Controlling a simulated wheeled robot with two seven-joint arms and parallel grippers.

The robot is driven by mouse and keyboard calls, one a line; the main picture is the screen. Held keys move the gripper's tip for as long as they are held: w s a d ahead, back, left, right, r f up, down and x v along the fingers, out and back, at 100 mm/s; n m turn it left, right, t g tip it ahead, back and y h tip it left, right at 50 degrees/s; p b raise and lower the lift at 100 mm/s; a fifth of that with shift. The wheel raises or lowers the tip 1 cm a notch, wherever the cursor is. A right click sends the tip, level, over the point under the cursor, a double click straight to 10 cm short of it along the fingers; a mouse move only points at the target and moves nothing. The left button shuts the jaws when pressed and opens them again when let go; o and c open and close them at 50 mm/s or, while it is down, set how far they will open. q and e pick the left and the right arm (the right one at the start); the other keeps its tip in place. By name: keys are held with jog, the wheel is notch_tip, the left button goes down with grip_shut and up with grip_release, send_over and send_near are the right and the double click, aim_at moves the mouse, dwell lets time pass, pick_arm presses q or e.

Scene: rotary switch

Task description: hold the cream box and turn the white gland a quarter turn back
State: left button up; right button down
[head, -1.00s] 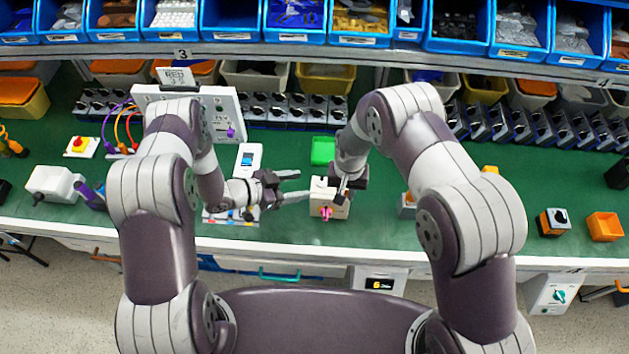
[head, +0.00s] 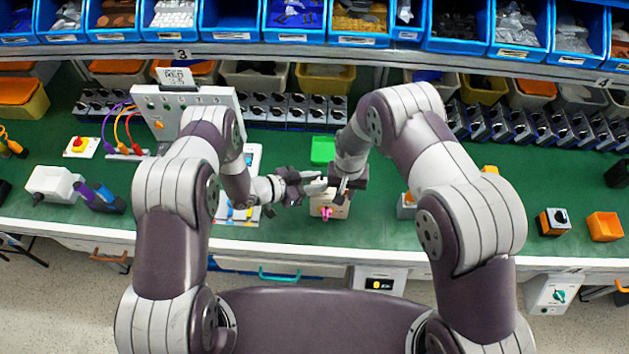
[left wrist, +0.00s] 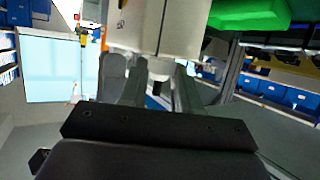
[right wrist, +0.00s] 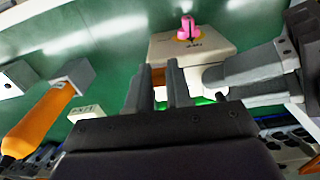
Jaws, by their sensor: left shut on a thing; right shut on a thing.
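The cream box (head: 329,207) stands on the green bench, with a pink knob (head: 326,213) on its front. The knob also shows in the right wrist view (right wrist: 186,29), on the box's cream face (right wrist: 168,48). My right gripper (head: 343,187) is shut on the box from behind. My left gripper (head: 318,185) reaches the box's left side and is shut on the white gland (right wrist: 213,80), which the fingers mostly hide. In the left wrist view, the cream box (left wrist: 165,22) fills the space past my left fingertips (left wrist: 158,75).
A green block (head: 323,150) lies just behind the box. A white panel (head: 238,212) with coloured parts lies left of it, under my left arm. An orange-handled tool (right wrist: 38,122) shows in the right wrist view. Blue bins (head: 296,20) line the back.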

pick_arm(q)
jog(key=shift+n+t, duration=0.3)
jog(key=shift+t, duration=0.1)
jog(key=n+t+y, duration=0.2)
jog(key=n, duration=0.1)
jog(key=d+n+t+y, duration=0.1)
jog(key=shift+s+n+t+y, duration=0.3)
jog(key=shift+s+t, duration=0.1)
jog(key=shift+s+d+n+t+y, duration=0.15)
jog(key=shift+n+t+y, duration=0.5)
jog(key=shift+n+y, duration=0.7)
jog(key=shift+d+n+t+y, duration=0.15)
jog(key=shift+n+t+y, duration=0.5)
jog(key=shift+n+y, duration=0.65)
jog(key=shift+y, duration=0.35)
jog(key=o, duration=1.1)
